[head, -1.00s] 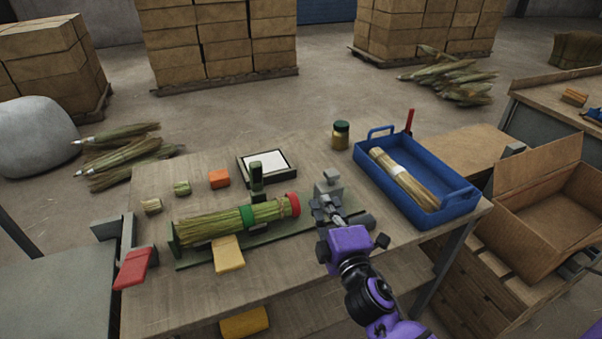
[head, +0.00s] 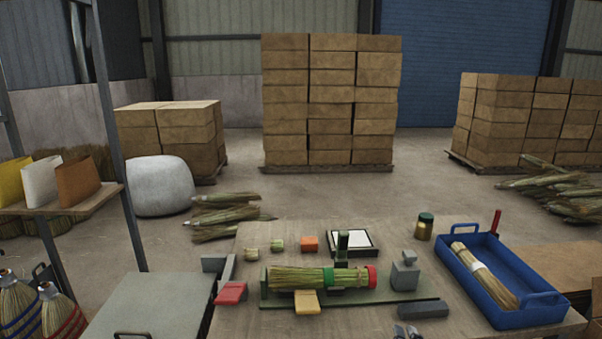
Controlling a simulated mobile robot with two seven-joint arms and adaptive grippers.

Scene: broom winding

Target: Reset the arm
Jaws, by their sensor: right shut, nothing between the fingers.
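My right gripper (head: 407,331) shows only its fingertips at the bottom edge, low in front of the workbench (head: 260,322). It is shut and empty, apart from everything on the bench. The rest of my right arm is out of the picture. My left gripper is not in view. A bundle of green-brown broom straw (head: 300,278) lies in the green fixture (head: 395,297), with a green band and a red end cap (head: 370,277) at its right end.
A blue tray (head: 540,316) holding a straw bundle (head: 485,275) is at the right. A jar (head: 424,227) stands behind. A shelf (head: 70,208) rises at the left.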

